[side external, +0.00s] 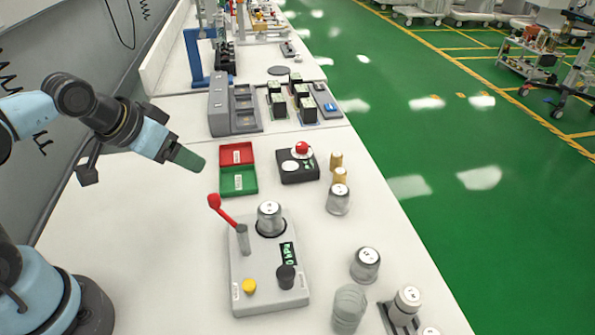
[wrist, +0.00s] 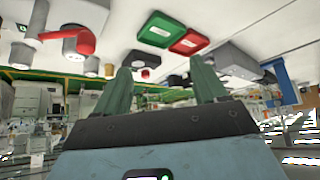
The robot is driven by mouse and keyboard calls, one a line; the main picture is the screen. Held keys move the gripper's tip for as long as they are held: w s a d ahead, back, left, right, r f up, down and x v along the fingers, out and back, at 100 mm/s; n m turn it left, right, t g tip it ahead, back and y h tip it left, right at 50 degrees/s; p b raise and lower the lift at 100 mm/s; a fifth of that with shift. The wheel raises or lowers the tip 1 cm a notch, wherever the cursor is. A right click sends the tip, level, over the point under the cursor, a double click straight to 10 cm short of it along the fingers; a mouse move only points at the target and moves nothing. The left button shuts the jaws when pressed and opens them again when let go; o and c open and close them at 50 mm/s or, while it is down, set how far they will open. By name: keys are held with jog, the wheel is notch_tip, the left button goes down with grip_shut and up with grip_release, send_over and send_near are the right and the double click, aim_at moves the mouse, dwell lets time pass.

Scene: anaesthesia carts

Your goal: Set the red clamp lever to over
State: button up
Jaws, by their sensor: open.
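The red clamp lever (side external: 224,211) is a short red rod with a round knob. It leans up and to the left from a grey post on the grey device (side external: 262,292). In the wrist view the red lever (wrist: 78,40) shows large at the upper left. My gripper (side external: 192,158) is above and to the left of the lever, apart from it. In the wrist view my gripper (wrist: 160,67) has its two green fingers spread with nothing between them. The device also carries a capped jar, a small green display, a yellow button and a black knob.
A red and green tray (side external: 238,194) and a black box with a red button (side external: 298,166) lie behind the device. Several capped jars (side external: 366,263) stand along the right edge of the white bench. The bench left of the device is clear.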

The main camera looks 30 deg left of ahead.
dwell(0.4)
jog(key=shift+a, duration=0.1)
jog(key=c, duration=0.4)
jog(key=shift+s+a+f+m, duration=0.1)
jog(key=shift+s+a+m, duration=0.1)
jog(key=shift+s+m, duration=0.15)
jog(key=shift+c, duration=1.2)
jog(key=s+m, duration=0.1)
jog(key=a+m+g, duration=0.1)
jog(key=s+m, duration=0.1)
jog(key=m, duration=0.1)
jog(key=shift+s+a+f+g+h, duration=0.15)
jog(key=shift+s+f+g+h, duration=0.05)
jog(key=shift+s+g+h, duration=0.2)
grip_shut()
jog(key=s+d+r+m+g+h, duration=0.15)
jog(key=s+r+m+h, duration=0.45)
jog(key=m, duration=0.9)
jog(key=w+x, duration=0.2)
jog(key=x, duration=1)
jog(key=shift+m+y, duration=0.3)
jog(key=shift+m, duration=0.05)
